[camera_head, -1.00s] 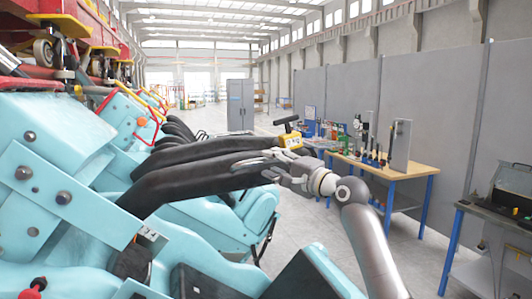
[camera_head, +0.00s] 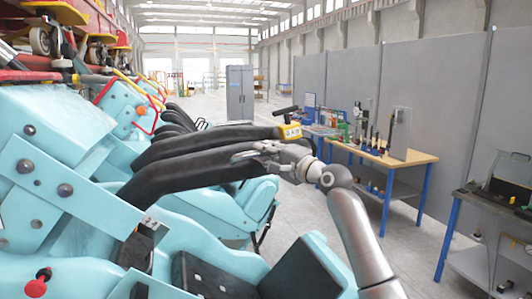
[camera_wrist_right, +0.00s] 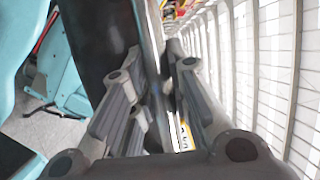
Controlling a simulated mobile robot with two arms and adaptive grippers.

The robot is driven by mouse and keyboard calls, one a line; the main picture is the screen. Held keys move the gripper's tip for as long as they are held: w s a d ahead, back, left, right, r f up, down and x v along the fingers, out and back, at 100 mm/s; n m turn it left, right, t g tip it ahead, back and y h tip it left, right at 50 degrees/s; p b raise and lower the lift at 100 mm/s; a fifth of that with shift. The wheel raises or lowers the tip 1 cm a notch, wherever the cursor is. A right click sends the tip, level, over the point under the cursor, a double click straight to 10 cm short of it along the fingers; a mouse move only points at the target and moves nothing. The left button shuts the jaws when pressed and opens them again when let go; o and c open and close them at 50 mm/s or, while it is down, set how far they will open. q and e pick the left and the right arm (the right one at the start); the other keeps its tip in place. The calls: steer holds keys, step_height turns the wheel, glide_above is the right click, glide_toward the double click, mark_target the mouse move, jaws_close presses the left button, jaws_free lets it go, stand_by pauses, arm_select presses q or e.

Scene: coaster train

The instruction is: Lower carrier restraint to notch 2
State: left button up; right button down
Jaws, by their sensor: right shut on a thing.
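The near restraint (camera_head: 190,174) is a long black padded bar in the head view. It rises gently from the turquoise carrier (camera_head: 60,215) at the left toward the middle. My right gripper (camera_head: 255,158) is at the bar's far end, shut on it; its fingers partly hide that end. In the right wrist view, the fingers (camera_wrist_right: 158,90) lie on either side of a dark strip of the bar. A small dark-and-white marked piece (camera_head: 150,225) sits near the bar's base, but its notches are too small to read. My left gripper is not in view.
A second black restraint (camera_head: 200,141) lies just behind. A yellow device (camera_head: 290,131) with a black handle is beyond my gripper. A wooden-topped workbench (camera_head: 380,150) with tools stands right, and a dark bench (camera_head: 490,205) farther right. The grey floor between is free.

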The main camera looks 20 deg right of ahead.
steer(key=shift+f, duration=0.1)
step_height(320, 180, down, 22)
steer(key=d+m+t+h+b, duration=0.1)
steer(key=m+b, duration=0.6)
steer(key=b, duration=0.8)
steer(key=shift+d+f+t, duration=0.15)
steer(key=shift+d+t, duration=0.3)
steer(key=shift+t, duration=0.35)
steer(key=shift+w, duration=0.1)
steer(key=c, duration=1.4)
jaws_free()
steer(key=shift+c, duration=0.2)
steer(key=shift+o, duration=0.4)
steer(key=shift+d+r, duration=0.1)
steer(key=shift+r, duration=0.1)
